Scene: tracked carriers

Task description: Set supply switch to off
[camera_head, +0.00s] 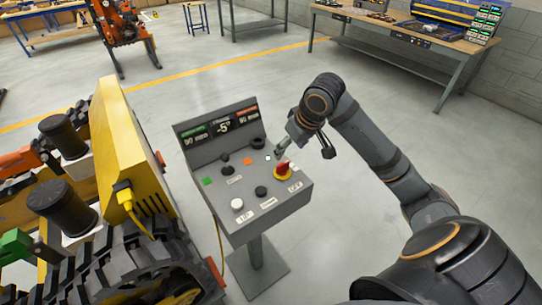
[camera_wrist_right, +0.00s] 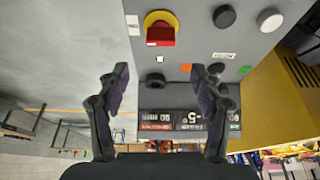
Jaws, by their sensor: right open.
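The supply switch appears to be the red rotary handle on a yellow round base (camera_head: 284,170) on the sloped top of a grey control console (camera_head: 232,222). It also shows upper middle in the right wrist view (camera_wrist_right: 160,36), beyond the fingertips. My right gripper (camera_head: 305,148) is open and empty at the console's right edge, near the red handle and apart from it. In the right wrist view its two fingers (camera_wrist_right: 160,78) stand wide apart with the panel between them. My left gripper is not in view.
Black knobs (camera_head: 261,191), a white button (camera_head: 237,204) and a display (camera_head: 220,126) share the console. A yellow-sided tracked machine (camera_head: 128,150) stands close on the left. A workbench (camera_head: 400,30) is at the back right. The floor right of the console is clear beyond my arm.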

